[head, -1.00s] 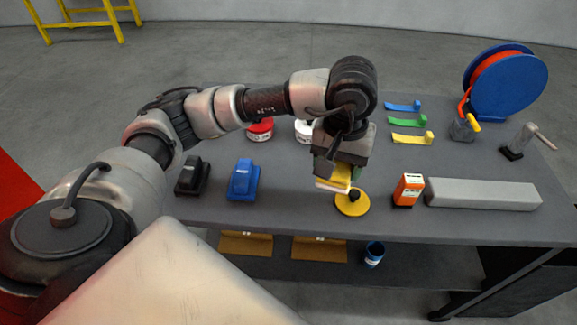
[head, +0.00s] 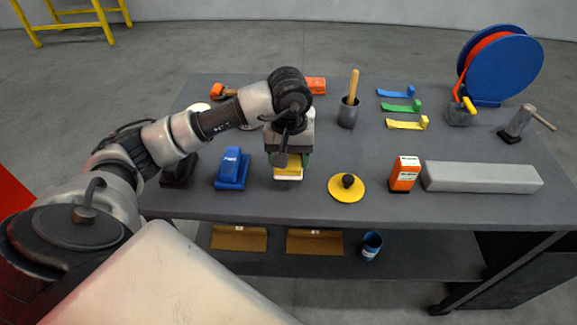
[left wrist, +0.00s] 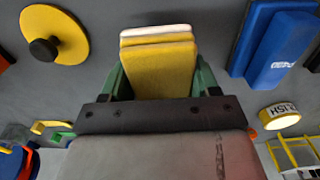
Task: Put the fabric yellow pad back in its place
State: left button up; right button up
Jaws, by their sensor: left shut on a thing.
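My left gripper (head: 288,160) is shut on a yellow block-shaped pad (head: 288,172) with a pale layer. It is over the front part of the table, between the blue block-shaped tool and the round yellow disc. In the left wrist view the yellow pad (left wrist: 158,68) sits between the green fingers. I cannot tell whether it touches the table. The round yellow disc (head: 336,190) with a black knob lies flat to the right of it; it also shows in the left wrist view (left wrist: 68,28). My right gripper is not in view.
On the grey table (head: 310,205), a blue tool (head: 232,170) and a black one (head: 178,172) stand left. An orange box (head: 404,174) and a grey bar (head: 482,178) lie right.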

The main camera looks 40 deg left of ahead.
pick_arm(q)
notch_tip(320, 180, down, 4)
jog(key=shift+r+p, duration=0.1)
jog(key=shift+p, duration=0.35)
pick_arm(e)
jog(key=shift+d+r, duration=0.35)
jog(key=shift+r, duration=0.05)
pick_arm(q)
jog(key=shift+f, duration=0.25)
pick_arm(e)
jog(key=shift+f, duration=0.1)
pick_arm(q)
jog(key=shift+f+b, duration=0.15)
jog(key=shift+b, duration=0.2)
jog(key=o, duration=0.9)
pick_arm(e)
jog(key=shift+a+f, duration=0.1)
